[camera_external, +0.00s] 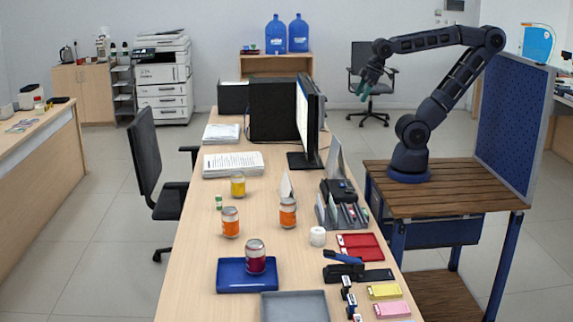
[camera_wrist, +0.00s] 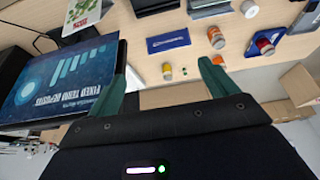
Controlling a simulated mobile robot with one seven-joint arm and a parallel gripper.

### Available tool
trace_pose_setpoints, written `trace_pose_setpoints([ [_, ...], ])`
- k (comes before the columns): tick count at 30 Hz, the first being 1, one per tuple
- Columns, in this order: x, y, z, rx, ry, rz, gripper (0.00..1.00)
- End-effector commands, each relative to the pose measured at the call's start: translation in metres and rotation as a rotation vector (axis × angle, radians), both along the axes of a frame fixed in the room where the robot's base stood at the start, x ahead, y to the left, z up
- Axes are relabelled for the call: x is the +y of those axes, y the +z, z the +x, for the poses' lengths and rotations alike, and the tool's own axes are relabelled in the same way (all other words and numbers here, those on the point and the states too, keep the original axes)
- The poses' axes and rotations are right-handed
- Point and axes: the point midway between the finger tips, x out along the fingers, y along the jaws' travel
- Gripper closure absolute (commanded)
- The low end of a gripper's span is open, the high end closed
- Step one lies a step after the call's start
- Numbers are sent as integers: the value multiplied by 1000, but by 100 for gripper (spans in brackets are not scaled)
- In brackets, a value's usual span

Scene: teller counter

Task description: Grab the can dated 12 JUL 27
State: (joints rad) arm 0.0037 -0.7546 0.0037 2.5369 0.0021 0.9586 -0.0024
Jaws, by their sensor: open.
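My gripper (camera_external: 364,87) is raised beyond the monitor, well away from the cans. In the wrist view my gripper (camera_wrist: 170,72) is open and empty, its green fingers spread.
A monitor (camera_external: 306,115) stands at the far part of the desk (camera_external: 195,250). A card holder (camera_external: 340,212), white roll (camera_external: 317,236), red tray (camera_external: 362,247), stapler (camera_external: 345,264) and grey tray (camera_external: 293,306) line the right and front.

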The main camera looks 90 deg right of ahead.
Motion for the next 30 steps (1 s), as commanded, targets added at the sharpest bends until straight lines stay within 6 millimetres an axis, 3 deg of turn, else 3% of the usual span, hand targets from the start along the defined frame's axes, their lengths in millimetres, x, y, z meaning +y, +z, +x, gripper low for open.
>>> trace_pose_setpoints([
  [11, 1, -3, 7, 27, 29, -25, 15],
  [30, 22, -50, 102, 336, 444, -411, 15],
])
